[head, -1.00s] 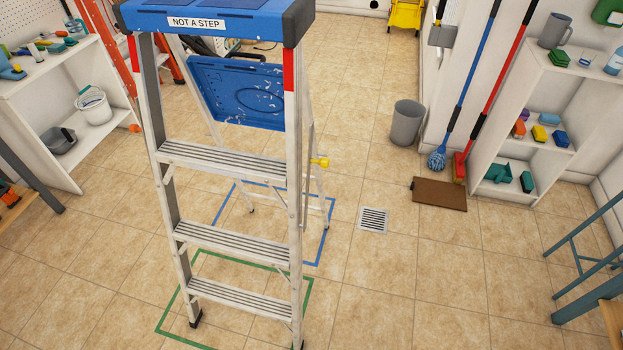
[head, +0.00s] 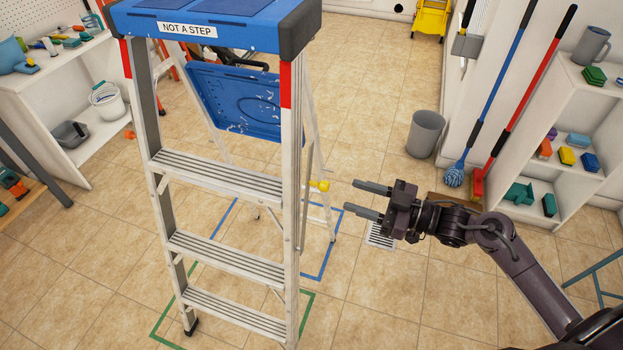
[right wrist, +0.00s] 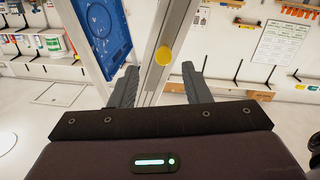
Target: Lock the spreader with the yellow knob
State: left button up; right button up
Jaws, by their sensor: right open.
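The yellow knob (head: 323,185) sits on the right side of the stepladder (head: 225,170), at the spreader bar (head: 306,196). My right gripper (head: 358,199) is open and empty, to the right of the knob and apart from it, with its fingers pointing left at it. In the right wrist view the knob (right wrist: 165,56) shows as a yellow disc ahead of and between the two open fingers, against the ladder rail (right wrist: 160,45). The ladder stands with its legs spread. The far-side spreader is mostly hidden. My left gripper is not in view.
Blue tape (head: 318,277) and green tape (head: 155,330) mark the floor around the ladder feet. A grey bin (head: 424,134), mops and a shelf (head: 545,218) stand at the right. A white shelf (head: 60,90) is at the left. The floor right of the ladder is open.

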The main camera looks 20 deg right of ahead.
aim_at(325, 187)
jog(key=x, duration=0.5)
jog(key=p+x, duration=0.1)
jog(key=x, duration=0.2)
jog(key=shift+s+a+r, duration=0.2)
jog(key=shift+s+r, duration=0.05)
jog(key=shift+r, duration=0.05)
grip_shut()
